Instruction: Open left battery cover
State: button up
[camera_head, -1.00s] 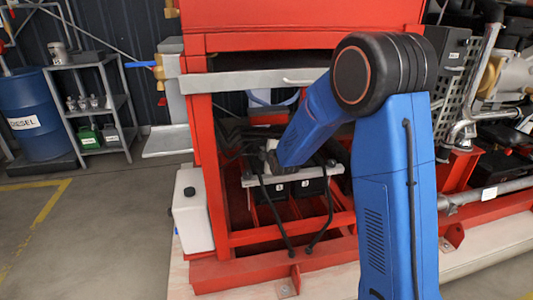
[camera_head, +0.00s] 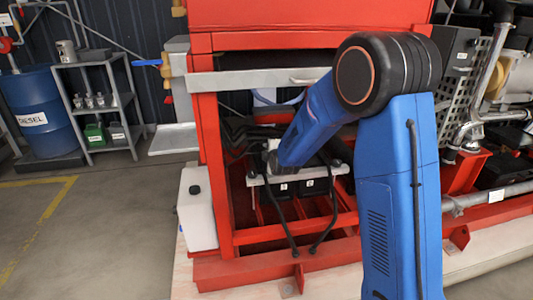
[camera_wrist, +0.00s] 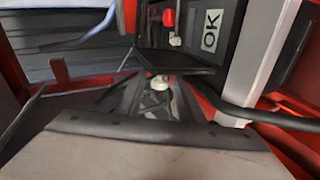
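Two black batteries with white number labels sit low inside the red frame: the left one (camera_head: 283,187) and the right one (camera_head: 313,184). A pale bar (camera_head: 325,173) runs across above them, and black cables hang in front. My gripper (camera_head: 271,158) is at the end of my blue arm, above and behind the left battery. Its fingers are too small and hidden to read there.
The red frame (camera_head: 208,150) and a grey crossbar (camera_head: 240,82) surround the opening closely. A white tank (camera_head: 197,215) stands at its left side. Pipes (camera_head: 485,80) are at the right. Floor (camera_head: 110,220) is clear to the left.

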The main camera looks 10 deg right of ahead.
jog(key=v, duration=1.7)
jog(key=shift+r, duration=0.15)
jog(key=shift+s, duration=0.15)
jog(key=s+d+r+m+g, duration=0.1)
jog(key=s+d+m+g, duration=0.2)
jog(key=s, duration=1)
jog(key=s+d+r+m+g+h, duration=0.1)
jog(key=s+d+m+g, duration=0.2)
jog(key=s, duration=1.1)
jog(key=s+d+r+m+g, duration=0.1)
jog(key=s+d+m+g, duration=0.1)
jog(key=s+d+m, duration=0.4)
jog(key=s+m, duration=0.5)
jog(key=s, duration=0.2)
jog(key=shift+s+d+m+g, duration=0.2)
jog(key=shift+m+g, duration=0.1)
jog(key=shift+g, duration=0.1)
jog(key=shift+w, duration=0.15)
